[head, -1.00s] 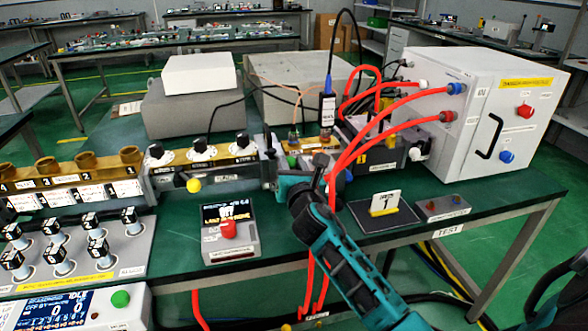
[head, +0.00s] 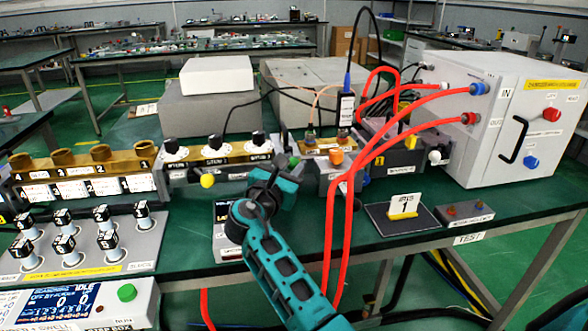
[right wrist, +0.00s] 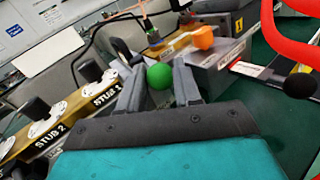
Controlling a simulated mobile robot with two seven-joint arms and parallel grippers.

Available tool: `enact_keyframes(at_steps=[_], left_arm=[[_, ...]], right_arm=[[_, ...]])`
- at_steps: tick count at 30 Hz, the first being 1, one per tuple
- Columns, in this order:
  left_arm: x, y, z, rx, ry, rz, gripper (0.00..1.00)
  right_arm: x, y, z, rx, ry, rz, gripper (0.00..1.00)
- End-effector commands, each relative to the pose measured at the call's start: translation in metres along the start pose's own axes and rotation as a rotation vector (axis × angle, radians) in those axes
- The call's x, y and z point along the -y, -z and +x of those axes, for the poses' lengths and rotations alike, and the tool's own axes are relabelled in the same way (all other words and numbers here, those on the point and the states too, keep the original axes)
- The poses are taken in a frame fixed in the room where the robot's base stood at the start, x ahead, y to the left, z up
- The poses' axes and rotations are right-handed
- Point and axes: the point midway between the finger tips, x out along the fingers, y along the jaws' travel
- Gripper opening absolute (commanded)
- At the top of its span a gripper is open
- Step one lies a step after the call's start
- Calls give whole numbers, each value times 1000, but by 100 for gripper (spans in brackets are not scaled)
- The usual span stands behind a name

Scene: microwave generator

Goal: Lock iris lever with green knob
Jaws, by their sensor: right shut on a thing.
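The green knob (head: 294,162) sits at the left end of the iris block, beside the stub tuner. It shows clearly in the right wrist view (right wrist: 160,76) between my two fingers. My right gripper (head: 283,174) reaches up from below and is shut on the green knob; its fingertips also show in the right wrist view (right wrist: 157,84). The lever's stem is hidden behind the fingers. An orange knob (head: 336,157) is on the same block, just right of the green one; it also shows in the right wrist view (right wrist: 204,38). My left gripper is not in view.
The stub tuner (head: 220,158) with black knobs stands left of the gripper. Red hoses (head: 350,220) hang close on its right and run to the white cabinet (head: 490,150). An "IRIS 1" card (head: 404,205) stands on a dark plate. A small display box is partly behind my arm.

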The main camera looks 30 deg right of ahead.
Motion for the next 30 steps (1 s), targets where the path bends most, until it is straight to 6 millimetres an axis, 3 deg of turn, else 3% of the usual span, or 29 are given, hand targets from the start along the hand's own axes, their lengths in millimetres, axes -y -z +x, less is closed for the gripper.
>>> enact_keyframes(at_steps=[14,15,22,30], left_arm=[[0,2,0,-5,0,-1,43],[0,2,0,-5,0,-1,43],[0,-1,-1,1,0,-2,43],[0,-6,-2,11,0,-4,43]], right_arm=[[0,0,0,2,15,-1,0],[0,0,0,2,15,-1,36],[0,0,0,2,14,-1,58],[0,0,0,2,13,-1,58]])
